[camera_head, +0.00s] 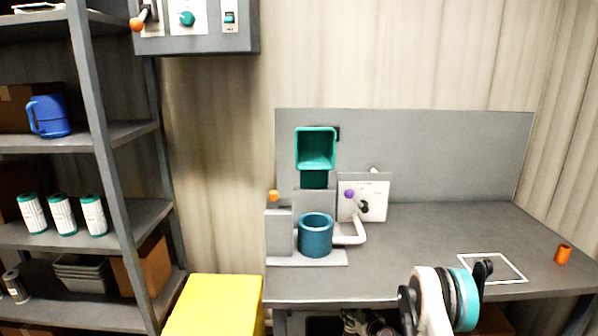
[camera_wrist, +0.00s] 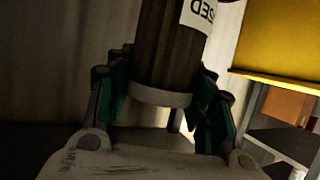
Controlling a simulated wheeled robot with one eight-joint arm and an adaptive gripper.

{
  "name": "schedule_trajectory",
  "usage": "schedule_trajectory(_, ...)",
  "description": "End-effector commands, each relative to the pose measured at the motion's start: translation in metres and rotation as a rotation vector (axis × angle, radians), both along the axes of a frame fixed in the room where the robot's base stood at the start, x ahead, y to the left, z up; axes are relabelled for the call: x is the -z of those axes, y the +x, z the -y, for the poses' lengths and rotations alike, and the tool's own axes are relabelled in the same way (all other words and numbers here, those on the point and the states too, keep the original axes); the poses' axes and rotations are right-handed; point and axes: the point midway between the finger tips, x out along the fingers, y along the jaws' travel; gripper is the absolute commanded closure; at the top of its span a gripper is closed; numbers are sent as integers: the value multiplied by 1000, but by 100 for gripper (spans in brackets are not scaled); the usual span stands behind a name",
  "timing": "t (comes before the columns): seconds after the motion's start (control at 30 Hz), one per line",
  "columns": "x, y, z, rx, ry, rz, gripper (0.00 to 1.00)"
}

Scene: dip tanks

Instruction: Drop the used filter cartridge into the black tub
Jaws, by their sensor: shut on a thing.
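The used filter cartridge (camera_wrist: 170,50) is dark brown and ribbed, with a pale end ring and a white label on which "SED" can be read upside down. It shows in the wrist view, and its far end is cut off by the top edge. My gripper (camera_wrist: 162,88) is shut on it near the pale ring, with a teal-lined finger on each side. In the head view only my arm shows, at the bottom right; the gripper and cartridge are out of sight there. I cannot make out a black tub in either view.
A yellow box-like thing (camera_head: 213,304) stands between the shelf rack (camera_head: 108,135) and the grey bench (camera_head: 440,235). The bench holds a teal cup fixture (camera_head: 315,238) and an orange cylinder (camera_head: 563,254). Teal-capped canisters (camera_head: 62,214) stand on the rack. The bench's middle is clear.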

Motion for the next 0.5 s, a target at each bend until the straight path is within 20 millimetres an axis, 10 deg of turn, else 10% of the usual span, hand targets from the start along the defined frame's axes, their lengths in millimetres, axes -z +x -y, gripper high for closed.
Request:
schedule_trajectory(0.47, 20, 0, 0, 0, 0, 0, 100)
schedule_trajectory(0.5, 20, 0, 0, 0, 0, 0, 47)
